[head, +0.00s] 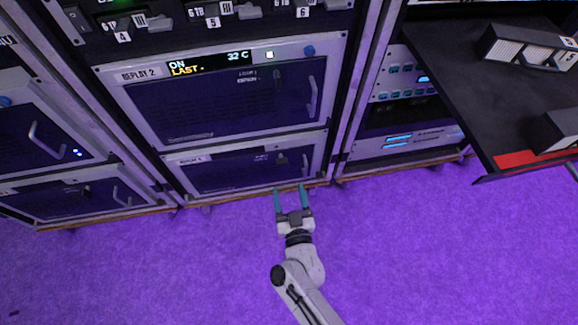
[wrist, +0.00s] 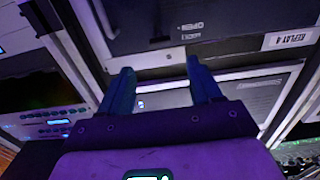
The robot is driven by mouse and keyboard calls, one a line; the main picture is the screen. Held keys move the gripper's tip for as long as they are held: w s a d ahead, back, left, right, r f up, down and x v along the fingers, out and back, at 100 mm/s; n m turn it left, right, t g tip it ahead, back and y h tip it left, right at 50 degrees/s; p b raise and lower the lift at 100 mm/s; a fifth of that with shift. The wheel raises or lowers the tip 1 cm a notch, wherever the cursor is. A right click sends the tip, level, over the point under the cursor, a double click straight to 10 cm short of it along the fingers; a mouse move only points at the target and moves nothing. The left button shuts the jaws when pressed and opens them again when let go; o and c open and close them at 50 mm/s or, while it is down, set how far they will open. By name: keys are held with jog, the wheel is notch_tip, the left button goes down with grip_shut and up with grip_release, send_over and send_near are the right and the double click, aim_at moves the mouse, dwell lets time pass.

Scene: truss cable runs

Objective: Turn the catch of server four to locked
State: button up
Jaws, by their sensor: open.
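Server four is the low unit with a dark window (head: 225,178) at the foot of the middle rack. Its label (wrist: 290,38) shows at the right of the wrist view. Its catch (head: 282,160) is a small dark piece left of the door handle. In the wrist view the catch (wrist: 160,40) stands beside small printed marks, in front of the fingertips; its setting is too small to tell. My gripper (head: 289,190) is open and empty, with teal fingers pointing at the lower rack. In the wrist view the gripper (wrist: 160,68) is apart from the catch.
The larger Replay 2 unit (head: 220,105) is above, with its own catch (head: 277,78) and handle (head: 312,97). A dark table (head: 470,90) with a red strip juts out at the right. Purple carpet (head: 150,270) is clear in front of the racks.

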aim_at(282, 164)
jog(key=shift+b+x, duration=2.05)
jog(key=shift+x, duration=2.7)
jog(key=shift+c, duration=0.4)
jog(key=c, duration=1)
jog(key=shift+o, duration=0.2)
